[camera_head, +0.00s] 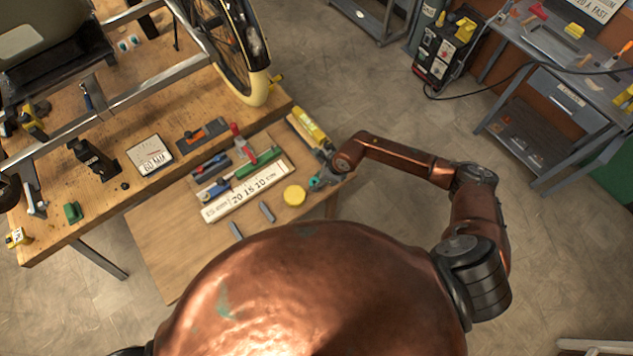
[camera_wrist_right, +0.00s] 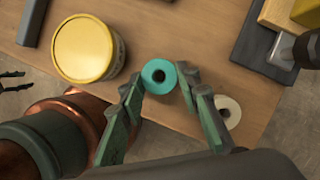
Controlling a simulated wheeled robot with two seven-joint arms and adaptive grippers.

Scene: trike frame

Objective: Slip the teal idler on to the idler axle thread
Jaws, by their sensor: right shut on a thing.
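In the head view my right gripper (camera_head: 319,182) is at that table's right edge, and the idler is too small to tell from the fingers. The trike frame (camera_head: 150,78) stands on the workbench at the upper left. I cannot make out the idler axle thread. Dark fingers, likely of my left gripper (camera_wrist_right: 12,81), show at the wrist view's left edge.
A yellow-lidded tin (camera_head: 294,195) stands close beside the right gripper. A cream ring (camera_wrist_right: 228,111) lies near the table edge. A white label strip (camera_head: 245,192), tools and grey bars (camera_head: 267,212) occupy the small table. The workbench (camera_head: 60,235) holds a "60 MM" card (camera_head: 151,154).

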